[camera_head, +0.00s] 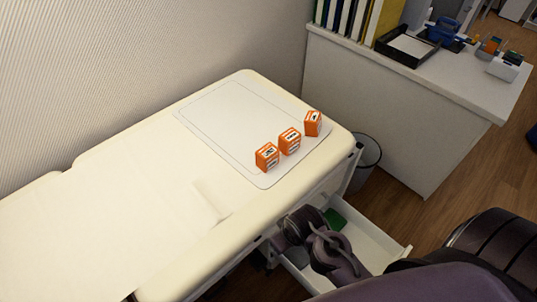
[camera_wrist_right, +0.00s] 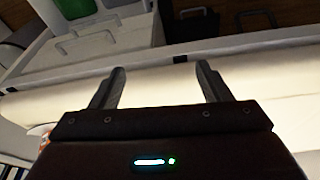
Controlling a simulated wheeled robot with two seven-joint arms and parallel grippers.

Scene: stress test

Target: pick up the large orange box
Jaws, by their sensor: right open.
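Three orange boxes with white labels stand on a pale mat (camera_head: 215,125) on the cream padded table: a left box (camera_head: 267,157), a middle box (camera_head: 290,141) and a right box (camera_head: 313,123). They look close in size, so I cannot tell which is the large one. My right gripper (camera_wrist_right: 160,78) is open and empty in the right wrist view, with the table's edge behind its fingers. In the head view my right arm hangs over the open drawer, below and in front of the boxes, touching none. My left gripper is not in view.
The open white drawer (camera_head: 379,244) holds a green item (camera_head: 335,219). A grey bin (camera_head: 367,156) stands behind the table's right end. A white cabinet (camera_head: 390,115) carries books and a black tray (camera_head: 407,47). The mat's left part is clear.

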